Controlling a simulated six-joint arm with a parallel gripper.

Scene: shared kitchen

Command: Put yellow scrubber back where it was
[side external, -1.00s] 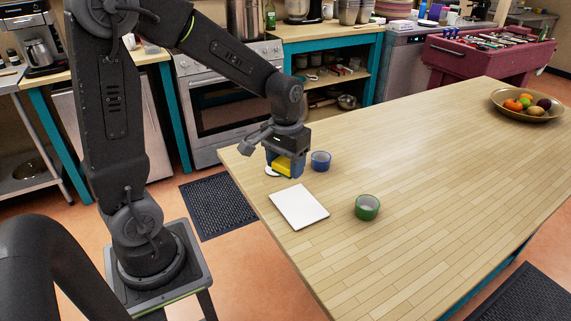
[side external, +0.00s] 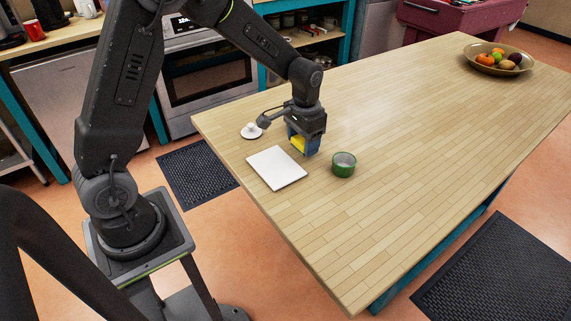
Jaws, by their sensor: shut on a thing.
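My gripper (side external: 305,150) points down over the table and is shut on the yellow scrubber (side external: 298,144). Only a small yellow part of the scrubber shows between the dark blue jaws. The gripper is between a white pad (side external: 276,169) on its left and a green round container (side external: 343,165) on its right. I cannot tell whether the scrubber touches the table. The blue round container is not distinguishable here, probably hidden behind the gripper.
A small white dish (side external: 250,132) with something pale on it lies left of the gripper. A fruit bowl (side external: 497,62) stands at the far right of the wooden table (side external: 400,130).

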